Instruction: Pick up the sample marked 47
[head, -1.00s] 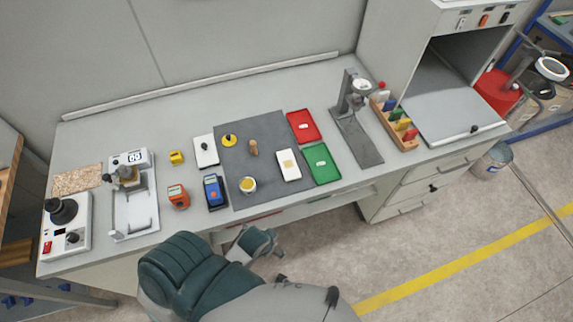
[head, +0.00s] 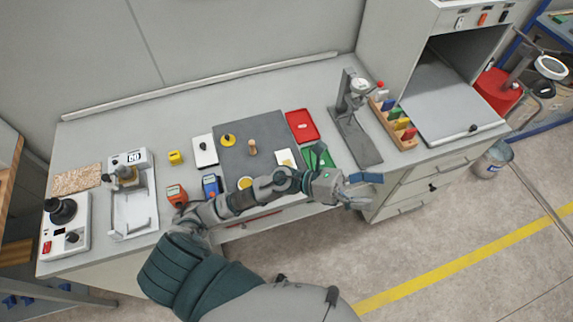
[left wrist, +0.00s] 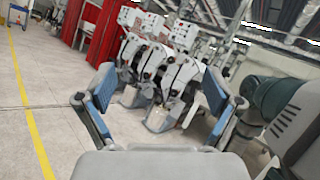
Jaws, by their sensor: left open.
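No mark 47 can be read in any view, so I cannot tell which item is that sample. A wooden rack (head: 406,141) at the right of the bench holds several small coloured pieces, among them a green one (head: 395,112) and a red one (head: 410,134). My left gripper (head: 364,190) is open and empty beyond the bench's front edge, apart from the rack. In the left wrist view its blue-padded fingers (left wrist: 155,95) are spread, with nothing between them. My right gripper is out of view.
A red tray (head: 301,125) and a green tray (head: 312,160) lie by the grey mat (head: 265,130); my arm partly covers the green one. A gauge stand (head: 350,97) stands left of the rack. A box-like cabinet (head: 395,45) rises at the right.

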